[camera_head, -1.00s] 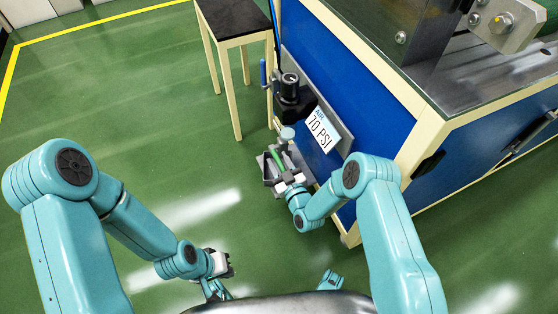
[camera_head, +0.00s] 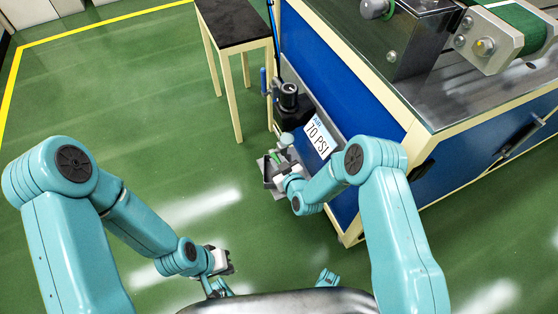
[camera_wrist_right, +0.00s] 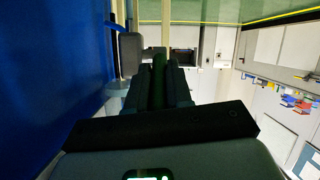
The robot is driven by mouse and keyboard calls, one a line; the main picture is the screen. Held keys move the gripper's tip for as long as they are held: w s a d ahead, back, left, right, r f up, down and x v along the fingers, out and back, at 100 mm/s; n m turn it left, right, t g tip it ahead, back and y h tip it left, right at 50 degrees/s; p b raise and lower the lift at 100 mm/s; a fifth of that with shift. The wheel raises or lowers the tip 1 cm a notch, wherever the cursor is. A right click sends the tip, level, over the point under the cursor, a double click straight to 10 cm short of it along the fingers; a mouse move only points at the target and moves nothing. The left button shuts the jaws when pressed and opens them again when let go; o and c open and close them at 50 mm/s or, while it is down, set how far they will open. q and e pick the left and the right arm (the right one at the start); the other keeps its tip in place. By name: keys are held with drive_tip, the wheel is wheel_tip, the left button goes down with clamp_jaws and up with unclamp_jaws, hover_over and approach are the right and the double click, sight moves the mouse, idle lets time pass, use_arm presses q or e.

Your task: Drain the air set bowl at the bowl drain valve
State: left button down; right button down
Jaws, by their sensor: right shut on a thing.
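The air set (camera_head: 288,97) is a dark unit on the side of the blue machine, beside a white "AIR 70 PSI" sign (camera_head: 320,135). A pale rounded part, apparently the bowl (camera_head: 286,139), shows under it. My right gripper (camera_head: 279,158) is just below and left of this part, shut on a slim green thing (camera_wrist_right: 158,80) seen between the fingers in the right wrist view. I cannot tell whether this is the drain valve; the valve is not clearly visible. My left gripper (camera_head: 226,262) is low in the picture, apart from the air set; its opening is unclear.
A small stand with a black top (camera_head: 233,25) is left of the air set. A grey tray-like piece (camera_head: 268,176) shows by the right gripper. The blue machine (camera_head: 335,75) borders the right side. Open green floor (camera_head: 130,90) lies to the left.

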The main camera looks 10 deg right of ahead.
drive_tip(key=shift+w+a+r+g+h+p, duration=0.1)
drive_tip(key=shift+w+r+g+h+p, duration=0.2)
drive_tip(key=shift+g, duration=0.35)
drive_tip(key=shift+w+a+r+g+h+p, duration=0.1)
drive_tip(key=shift+r+g+p, duration=0.2)
drive_tip(key=shift+r+g, duration=0.25)
drive_tip(key=shift+f, duration=0.1)
drive_tip(key=c, duration=1)
unclamp_jaws()
drive_tip(key=shift+c, duration=0.2)
drive_tip(key=shift+d, duration=0.1)
drive_tip(key=shift+f, duration=0.15)
